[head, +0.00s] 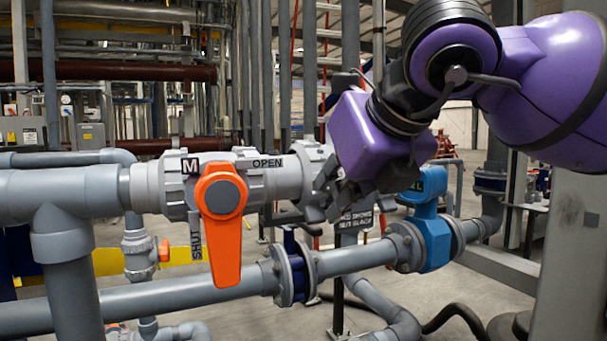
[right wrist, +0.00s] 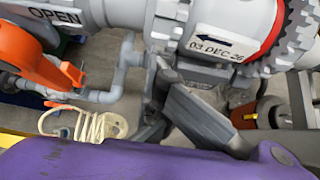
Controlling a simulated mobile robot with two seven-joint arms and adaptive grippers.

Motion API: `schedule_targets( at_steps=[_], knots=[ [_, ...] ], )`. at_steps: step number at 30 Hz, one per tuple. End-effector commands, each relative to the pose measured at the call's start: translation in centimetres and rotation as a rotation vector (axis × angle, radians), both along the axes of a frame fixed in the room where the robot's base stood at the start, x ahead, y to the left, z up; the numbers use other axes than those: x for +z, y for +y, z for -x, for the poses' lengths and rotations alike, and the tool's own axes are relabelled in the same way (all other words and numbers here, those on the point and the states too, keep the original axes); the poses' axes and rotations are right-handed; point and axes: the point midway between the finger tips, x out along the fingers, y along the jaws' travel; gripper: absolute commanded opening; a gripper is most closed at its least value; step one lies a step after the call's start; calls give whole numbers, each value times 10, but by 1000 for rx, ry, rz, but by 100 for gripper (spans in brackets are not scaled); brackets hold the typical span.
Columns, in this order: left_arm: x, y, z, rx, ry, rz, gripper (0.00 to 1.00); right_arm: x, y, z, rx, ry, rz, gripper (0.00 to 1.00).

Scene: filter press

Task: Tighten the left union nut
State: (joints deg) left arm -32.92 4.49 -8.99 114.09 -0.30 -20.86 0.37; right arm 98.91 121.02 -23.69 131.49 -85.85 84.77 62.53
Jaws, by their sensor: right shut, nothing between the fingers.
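The left union nut (head: 176,186) is a grey ribbed collar on the left end of the grey valve (head: 262,178), left of the orange handle (head: 222,235). The handle hangs down, between the labels M, OPEN and SHUT. My right gripper (head: 325,203) is at the right end of the valve, by the right collar (head: 312,160), well away from the left nut. Its fingers (right wrist: 205,118) are shut with nothing between them, below the grey pipework in the right wrist view. Whether they touch it I cannot tell. The left nut is not seen in the right wrist view. My left gripper is not in view.
A lower grey pipe carries a dark blue flange (head: 292,268) and a blue fitting (head: 430,235). In the right wrist view, a toothed grey ring (right wrist: 290,38) sits beside a red band and a date label (right wrist: 215,50). A pale coiled cord (right wrist: 92,125) hangs lower left.

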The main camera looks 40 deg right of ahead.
Motion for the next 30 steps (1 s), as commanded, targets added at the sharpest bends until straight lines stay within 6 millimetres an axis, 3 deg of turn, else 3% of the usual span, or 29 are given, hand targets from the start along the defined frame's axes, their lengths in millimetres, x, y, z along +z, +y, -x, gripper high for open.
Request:
schedule_targets(
  at_steps=[1,2,18,30],
  knots=[
    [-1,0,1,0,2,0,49,-28,5,-3,19,69,-7,0],
    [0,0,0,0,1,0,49,-27,5,-2,19,68,-7,0],
    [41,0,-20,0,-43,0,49,41,13,41,11,56,-6,0],
    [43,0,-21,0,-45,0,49,48,13,47,6,53,-6,0]
  ],
)
